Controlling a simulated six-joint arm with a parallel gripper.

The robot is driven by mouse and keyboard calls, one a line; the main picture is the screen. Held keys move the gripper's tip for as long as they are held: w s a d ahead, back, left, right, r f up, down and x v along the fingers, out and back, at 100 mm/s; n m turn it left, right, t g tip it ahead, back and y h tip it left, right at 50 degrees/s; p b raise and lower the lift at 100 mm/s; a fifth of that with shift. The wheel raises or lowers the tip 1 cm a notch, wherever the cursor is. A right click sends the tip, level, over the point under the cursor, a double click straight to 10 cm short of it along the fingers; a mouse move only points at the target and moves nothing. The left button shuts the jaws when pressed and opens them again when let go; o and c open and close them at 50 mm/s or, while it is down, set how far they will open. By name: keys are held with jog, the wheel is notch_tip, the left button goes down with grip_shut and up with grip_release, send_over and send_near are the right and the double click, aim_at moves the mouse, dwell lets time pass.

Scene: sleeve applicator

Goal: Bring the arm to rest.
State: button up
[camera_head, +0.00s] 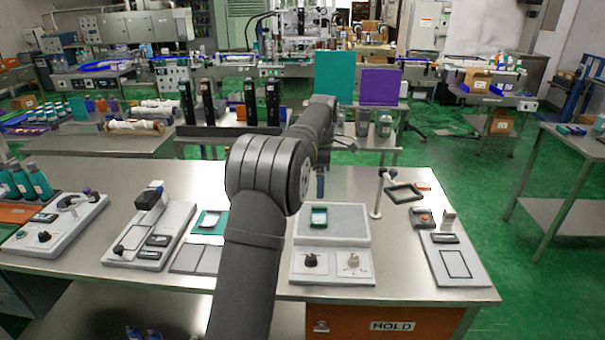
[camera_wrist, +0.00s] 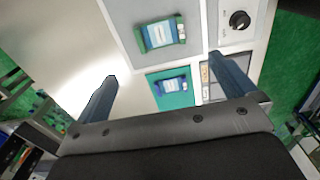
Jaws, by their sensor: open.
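My gripper (camera_wrist: 165,80) is open in the wrist view, with its two fingers wide apart and nothing between them. In the head view my dark arm crosses the middle of the bench and hides most of the gripper. A small item with a pale label and green ends (camera_head: 319,216) lies on the white two-knob unit (camera_head: 332,240); it also shows in the wrist view (camera_wrist: 160,33). A similar blue-labelled item (camera_head: 209,219) lies on a teal pad (camera_head: 197,229), also seen in the wrist view (camera_wrist: 170,86). My gripper appears above these, touching neither.
White devices (camera_head: 150,235) and teal bottles (camera_head: 40,180) stand on the left of the metal bench. A post (camera_head: 377,195) and a flat plate with a black outline (camera_head: 455,262) are on the right. An orange HOLD drawer (camera_head: 365,322) is under the front edge.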

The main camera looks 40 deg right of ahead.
aim_at(319, 218)
notch_tip(319, 218, down, 13)
jog(key=shift+r, duration=0.2)
notch_tip(319, 218, up, 3)
jog(key=shift+f, duration=0.1)
jog(key=shift+r, duration=0.85)
